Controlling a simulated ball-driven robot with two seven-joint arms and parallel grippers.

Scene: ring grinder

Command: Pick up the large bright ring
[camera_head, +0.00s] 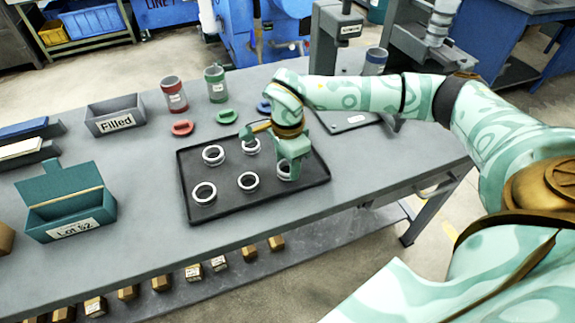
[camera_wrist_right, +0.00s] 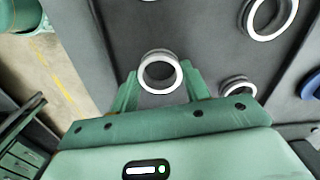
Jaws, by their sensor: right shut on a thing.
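A bright white-silver ring (camera_wrist_right: 160,91) sits between the two fingers of my right gripper (camera_wrist_right: 161,88), which is shut on it. In the head view the right gripper (camera_head: 288,172) points down at the right part of the black tray (camera_head: 226,174), and the held ring (camera_head: 285,178) is partly hidden below it. I cannot tell whether this ring is clear of the tray. Several similar rings lie on the tray, such as the front left one (camera_head: 204,201) and the front middle one (camera_head: 247,188). My left gripper is out of view.
Behind the tray stand a red jar (camera_head: 174,95) and a green jar (camera_head: 216,85), with red (camera_head: 182,128) and green (camera_head: 227,117) dishes. A grey "Filled" bin (camera_head: 115,117) and a teal "Lot 52" box (camera_head: 68,211) are at left. The table's front edge is clear.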

